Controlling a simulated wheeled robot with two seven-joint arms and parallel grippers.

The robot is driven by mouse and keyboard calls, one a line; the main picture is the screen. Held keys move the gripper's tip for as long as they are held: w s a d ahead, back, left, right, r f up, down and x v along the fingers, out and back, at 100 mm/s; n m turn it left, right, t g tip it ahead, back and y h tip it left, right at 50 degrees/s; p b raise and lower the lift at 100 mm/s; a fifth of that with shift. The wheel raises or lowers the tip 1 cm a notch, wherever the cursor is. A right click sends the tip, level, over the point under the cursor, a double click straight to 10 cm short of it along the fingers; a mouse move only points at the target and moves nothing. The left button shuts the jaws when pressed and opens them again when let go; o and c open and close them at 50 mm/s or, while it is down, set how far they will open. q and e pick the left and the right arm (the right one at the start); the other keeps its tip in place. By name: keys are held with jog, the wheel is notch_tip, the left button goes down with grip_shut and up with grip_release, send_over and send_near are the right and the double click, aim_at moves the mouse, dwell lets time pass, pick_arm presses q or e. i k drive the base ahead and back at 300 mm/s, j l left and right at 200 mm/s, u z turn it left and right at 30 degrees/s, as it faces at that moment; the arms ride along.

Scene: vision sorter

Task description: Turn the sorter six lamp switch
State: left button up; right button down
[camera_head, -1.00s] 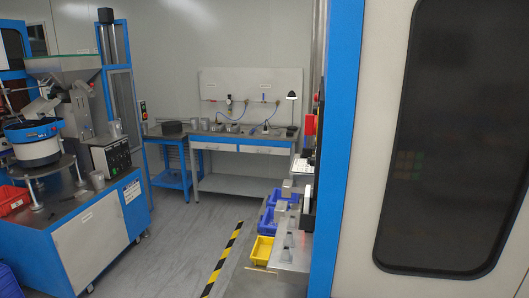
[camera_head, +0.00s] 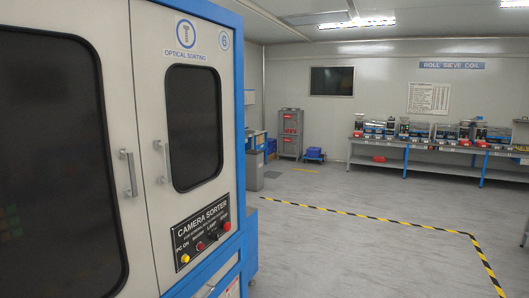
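The sorter cabinet (camera_head: 145,245), marked with a round 6 badge (camera_head: 224,40) and "Optical sorting", stands at the left, close to me. Its black control panel (camera_head: 203,220), lettered "Camera sorter", is low on the right part of the front. The panel has a yellow button (camera_head: 185,259), a red button (camera_head: 200,246), a small dark lamp switch (camera_head: 212,236) under what reads as "Lamp", and another red button (camera_head: 227,226). The switch is too small to tell its setting. Neither of my grippers shows in the view.
Two door handles (camera_head: 130,173) and (camera_head: 162,160) stick out from the cabinet front. Open grey floor (camera_head: 330,240) lies right of the cabinet, crossed by yellow-black tape (camera_head: 400,226). A long bench (camera_head: 420,150) with several machines stands along the far wall.

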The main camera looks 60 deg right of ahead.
aim_at(214, 236)
jog(key=z, duration=1.45)
